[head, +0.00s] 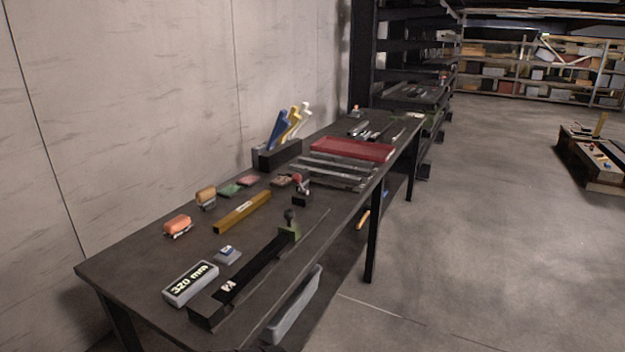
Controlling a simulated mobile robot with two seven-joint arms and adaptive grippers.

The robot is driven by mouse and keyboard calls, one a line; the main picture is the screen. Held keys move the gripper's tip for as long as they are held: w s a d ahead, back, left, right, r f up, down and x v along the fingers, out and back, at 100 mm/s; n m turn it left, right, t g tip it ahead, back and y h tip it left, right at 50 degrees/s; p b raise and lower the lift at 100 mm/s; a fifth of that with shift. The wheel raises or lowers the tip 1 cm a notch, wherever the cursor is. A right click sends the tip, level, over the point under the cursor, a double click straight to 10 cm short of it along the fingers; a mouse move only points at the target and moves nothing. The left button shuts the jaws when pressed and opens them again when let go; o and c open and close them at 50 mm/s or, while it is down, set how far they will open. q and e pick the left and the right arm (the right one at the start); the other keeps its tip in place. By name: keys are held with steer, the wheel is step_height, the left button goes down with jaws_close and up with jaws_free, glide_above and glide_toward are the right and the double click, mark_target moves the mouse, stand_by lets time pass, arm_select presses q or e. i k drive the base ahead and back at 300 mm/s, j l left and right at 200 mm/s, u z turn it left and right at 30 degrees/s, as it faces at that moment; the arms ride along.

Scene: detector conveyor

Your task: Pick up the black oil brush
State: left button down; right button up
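I cannot pick out a black oil brush with certainty. A long black tool (258,270) with a thick block at its near end lies along the front right part of the dark workbench (130,262). A small green piece with a dark knob (289,226) stands at its far end. A black holder (278,155) near the wall carries upright blue, yellow and white handles (291,124); I cannot tell what they belong to. Neither of my grippers is in view.
On the bench are a grey block marked 320 mm (190,283), a yellow bar (242,212), an orange item (177,226) and a red case (351,149). A grey tray (293,306) sits below. The floor (480,230) on the right is clear up to a low platform (598,160).

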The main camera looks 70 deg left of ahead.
mark_target(305, 173)
steer(key=i+j+u, duration=0.2)
steer(key=i+u, duration=1.05)
steer(key=i+l+u, duration=0.25)
steer(key=i+u, duration=0.15)
